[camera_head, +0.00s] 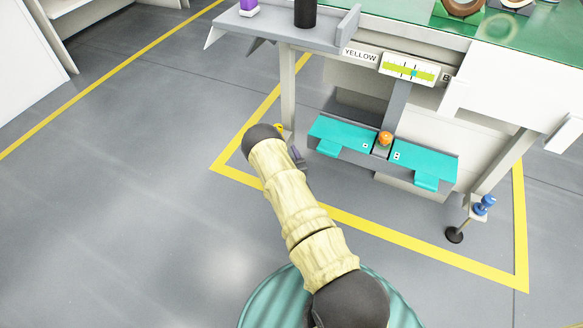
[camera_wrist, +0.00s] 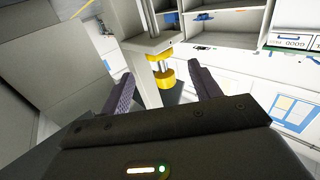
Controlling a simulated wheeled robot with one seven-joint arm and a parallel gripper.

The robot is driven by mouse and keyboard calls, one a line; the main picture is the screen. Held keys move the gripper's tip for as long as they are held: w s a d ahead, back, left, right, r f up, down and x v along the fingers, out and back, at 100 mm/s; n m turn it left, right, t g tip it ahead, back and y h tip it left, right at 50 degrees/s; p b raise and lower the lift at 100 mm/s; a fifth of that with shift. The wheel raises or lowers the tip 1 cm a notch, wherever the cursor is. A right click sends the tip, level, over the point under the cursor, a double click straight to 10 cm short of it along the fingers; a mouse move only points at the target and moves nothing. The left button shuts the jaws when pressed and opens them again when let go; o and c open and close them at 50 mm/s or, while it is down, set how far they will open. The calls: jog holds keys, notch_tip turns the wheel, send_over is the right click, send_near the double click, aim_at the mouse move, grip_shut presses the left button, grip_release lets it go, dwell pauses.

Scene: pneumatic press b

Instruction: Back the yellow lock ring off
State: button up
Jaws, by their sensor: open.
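In the wrist view a yellow lock ring (camera_wrist: 165,79) sits low on a short metal stem, below a second yellow part (camera_wrist: 164,46) at the underside of a grey bracket. The two dark fingers of my gripper (camera_wrist: 161,82) are spread apart, one to each side of the ring in the picture. The ring looks farther off than the fingertips, and I see no contact. In the head view a small yellow bit (camera_head: 279,127) shows by the bench's left leg, mostly hidden by my arm. One dark finger (camera_head: 297,157) shows there.
A bench leg (camera_head: 288,90) stands close to my wrist. Teal pedals (camera_head: 342,133) lie to the right, and a blue adjuster (camera_head: 484,205) is on the right leg. Floor at left is clear.

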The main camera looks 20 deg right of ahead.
jog(key=s+a+p, duration=0.1)
jog(key=s+p, duration=0.3)
jog(key=s, duration=0.5)
jog(key=w+a+r+m+g+p, duration=0.15)
jog(key=r+g+p, duration=0.25)
jog(key=r, duration=0.8)
jog(key=w+a+r+m+g+p, duration=0.1)
jog(key=w+a+r+g+p, duration=0.2)
jog(key=r, duration=0.8)
jog(key=s+a+r+n+g+y+p, duration=0.1)
jog(key=s+a+r+g+p, duration=0.2)
jog(key=s+r, duration=0.55)
jog(key=s+a+r+n+g+p, duration=0.2)
jog(key=s+r+p, duration=0.2)
jog(key=s+r, duration=0.45)
jog(key=s+a+r+n+g+y+p, duration=0.1)
jog(key=s+a+r+g+p, duration=0.2)
jog(key=s+r, duration=0.55)
jog(key=w+p+v, duration=0.3)
jog(key=p+v, duration=0.9)
jog(key=w+r+p+v, duration=0.1)
jog(key=w+p+v, duration=0.1)
jog(key=p+v, duration=1)
jog(key=w+r+p+v, duration=0.1)
jog(key=w+p+v, duration=0.2)
jog(key=p+v, duration=0.9)
jog(key=shift+w+d+p, duration=0.35)
jog(key=shift+w+p, duration=0.2)
jog(key=shift+w, duration=0.1)
